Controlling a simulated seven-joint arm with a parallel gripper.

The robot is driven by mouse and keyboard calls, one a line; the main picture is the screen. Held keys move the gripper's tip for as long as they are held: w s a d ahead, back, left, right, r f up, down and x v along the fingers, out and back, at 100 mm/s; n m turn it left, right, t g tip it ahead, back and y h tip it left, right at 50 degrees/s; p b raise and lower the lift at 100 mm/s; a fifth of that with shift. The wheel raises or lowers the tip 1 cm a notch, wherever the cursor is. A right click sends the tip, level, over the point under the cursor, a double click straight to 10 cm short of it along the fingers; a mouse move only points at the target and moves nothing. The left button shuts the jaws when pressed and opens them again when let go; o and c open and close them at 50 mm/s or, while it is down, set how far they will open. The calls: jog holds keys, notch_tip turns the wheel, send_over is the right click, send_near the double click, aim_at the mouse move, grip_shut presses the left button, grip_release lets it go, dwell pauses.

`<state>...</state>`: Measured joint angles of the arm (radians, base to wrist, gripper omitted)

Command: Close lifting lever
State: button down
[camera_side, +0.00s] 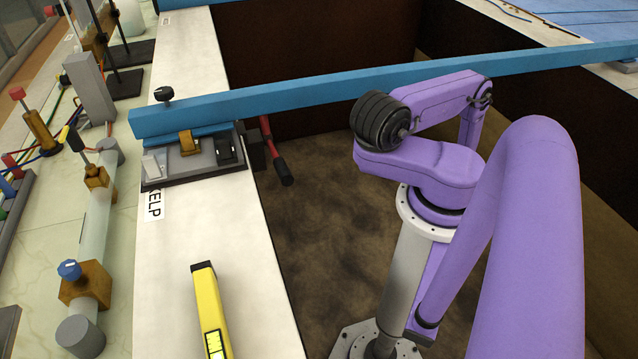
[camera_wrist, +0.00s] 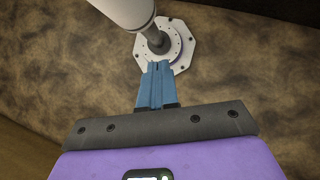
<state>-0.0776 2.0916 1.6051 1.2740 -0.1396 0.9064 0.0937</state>
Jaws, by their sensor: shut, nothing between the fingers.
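The lever (camera_side: 274,150) has a red arm with a dark grip at its lower end. In the side view it slants down to the right from under the blue beam (camera_side: 300,98), beside a dark block at the bench edge. I cannot tell how far it is turned. It does not show in the wrist view. My gripper (camera_wrist: 157,68) shows in the wrist view with its blue fingers together and nothing between them, above the brown floor and my base plate. I cannot make out the fingers in the side view. My gripper touches no lever.
A clamp fixture (camera_side: 192,162) sits under the beam's left end on the white bench top (camera_side: 215,225). A yellow tool (camera_side: 211,312) lies on the bench nearer the camera.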

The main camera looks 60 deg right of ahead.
jog(key=w+a+r+m+t+y, duration=0.2)
jog(key=w+a+t+y, duration=0.25)
jog(key=w+a, duration=0.6)
jog(key=m+t+y, duration=0.3)
jog(key=m+t, duration=0.4)
jog(key=t, duration=0.7)
send_near(278, 160)
jog(key=shift+a, duration=3.1)
jog(key=shift+w+r+g, duration=0.15)
jog(key=shift+w+r, duration=0.05)
jog(key=shift+r, duration=0.2)
jog(key=shift+w+r+g, duration=0.1)
jog(key=shift+w+r, duration=0.1)
jog(key=shift+r, duration=0.25)
